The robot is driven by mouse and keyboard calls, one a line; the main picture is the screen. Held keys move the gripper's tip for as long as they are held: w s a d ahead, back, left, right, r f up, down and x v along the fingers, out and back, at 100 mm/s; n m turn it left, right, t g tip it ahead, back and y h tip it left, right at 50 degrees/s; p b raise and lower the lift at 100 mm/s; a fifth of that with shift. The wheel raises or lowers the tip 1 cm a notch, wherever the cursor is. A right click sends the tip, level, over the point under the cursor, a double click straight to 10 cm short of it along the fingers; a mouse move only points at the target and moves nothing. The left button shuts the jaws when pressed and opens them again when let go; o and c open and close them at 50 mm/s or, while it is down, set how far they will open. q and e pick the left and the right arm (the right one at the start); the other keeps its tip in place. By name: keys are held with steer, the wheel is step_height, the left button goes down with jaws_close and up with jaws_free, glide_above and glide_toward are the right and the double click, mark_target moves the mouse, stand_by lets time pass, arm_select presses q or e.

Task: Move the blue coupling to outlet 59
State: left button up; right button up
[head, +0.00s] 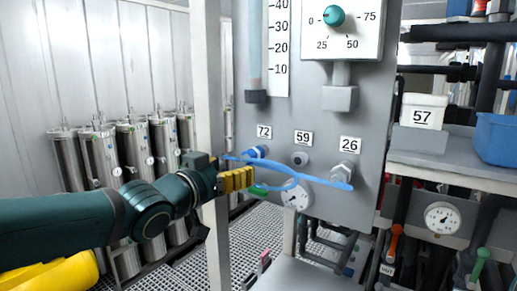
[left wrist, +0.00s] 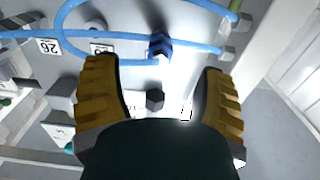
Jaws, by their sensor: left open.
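The blue coupling (head: 257,152) sits at the outlet under label 72 (head: 264,131), with a light blue hose running from it. In the left wrist view the coupling (left wrist: 159,46) shows ahead of the fingers, between their lines. Outlet 59 (head: 299,159) is a bare grey fitting under its label (head: 302,138), to the right of the coupling. My left gripper (head: 250,177) is just below and left of the coupling in the head view. Its yellow fingers are spread and empty in the left wrist view (left wrist: 160,85). My right gripper is not in view.
The blue hose (head: 305,178) loops across the panel near my gripper, towards outlet 26 (head: 345,171). A grey post (head: 209,100) stands left of the panel. Steel vessels (head: 135,150) line the left wall.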

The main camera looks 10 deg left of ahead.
mark_target(247, 158)
arm_select(q)
steer(key=shift+s+a+r, duration=0.1)
steer(key=shift+r, duration=0.3)
steer(key=shift+x, duration=4.5)
steer(key=shift+b, duration=0.3)
jaws_close()
steer(key=shift+s, duration=0.2)
